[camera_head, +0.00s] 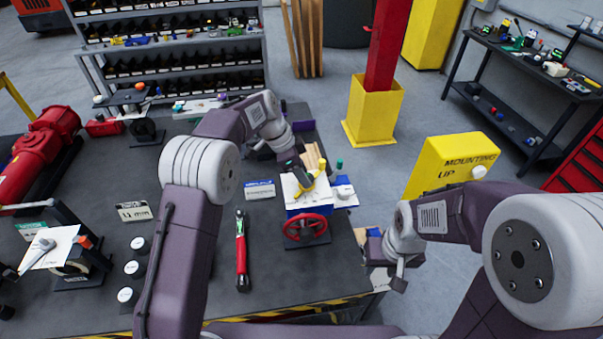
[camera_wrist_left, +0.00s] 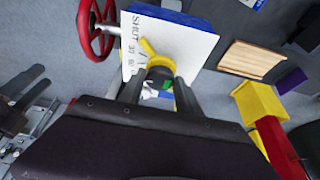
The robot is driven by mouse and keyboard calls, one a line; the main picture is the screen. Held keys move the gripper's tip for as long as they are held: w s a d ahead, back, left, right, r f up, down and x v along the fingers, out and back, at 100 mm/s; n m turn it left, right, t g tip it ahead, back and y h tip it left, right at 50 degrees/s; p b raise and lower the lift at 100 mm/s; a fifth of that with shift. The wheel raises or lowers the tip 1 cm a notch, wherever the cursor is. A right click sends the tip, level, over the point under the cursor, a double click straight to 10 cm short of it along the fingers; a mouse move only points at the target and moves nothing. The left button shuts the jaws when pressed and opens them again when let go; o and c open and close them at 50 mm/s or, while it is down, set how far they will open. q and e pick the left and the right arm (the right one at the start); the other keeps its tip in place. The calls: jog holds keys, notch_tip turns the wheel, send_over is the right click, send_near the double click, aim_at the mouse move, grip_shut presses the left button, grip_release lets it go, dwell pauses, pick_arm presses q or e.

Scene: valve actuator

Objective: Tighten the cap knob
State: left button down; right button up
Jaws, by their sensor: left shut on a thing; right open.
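The valve actuator has a blue body (camera_head: 306,210), a white dial plate (camera_head: 291,188) and a red handwheel (camera_head: 305,227) at its front. A yellow pointer (camera_head: 319,166) lies over the plate. In the left wrist view, the plate (camera_wrist_left: 180,38) reads SHUT 30 60, and the yellow pointer (camera_wrist_left: 148,47) meets a dark round cap knob (camera_wrist_left: 159,72). My left gripper (camera_wrist_left: 160,85) is shut on this knob, with one finger on each side. The fingers hide part of the knob. My right gripper (camera_head: 392,280) is open and empty, right of the table edge.
A red-and-black tool (camera_head: 241,250) lies left of the actuator. A red pump (camera_head: 45,145) is at the far left. A yellow box (camera_head: 450,165) marked MOUNTING stands right, behind my right arm. Wooden strips (camera_wrist_left: 243,58) lie beside the actuator.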

pick_arm(q)
jog(key=c, duration=1.2)
grip_release()
jog(key=o, duration=0.4)
jog(key=shift+d, duration=0.1)
jog(key=shift+c, duration=0.2)
jog(key=shift+d+f, duration=0.1)
jog(key=shift+d, duration=0.05)
jog(key=v, duration=0.9)
jog(key=shift+b, duration=0.4)
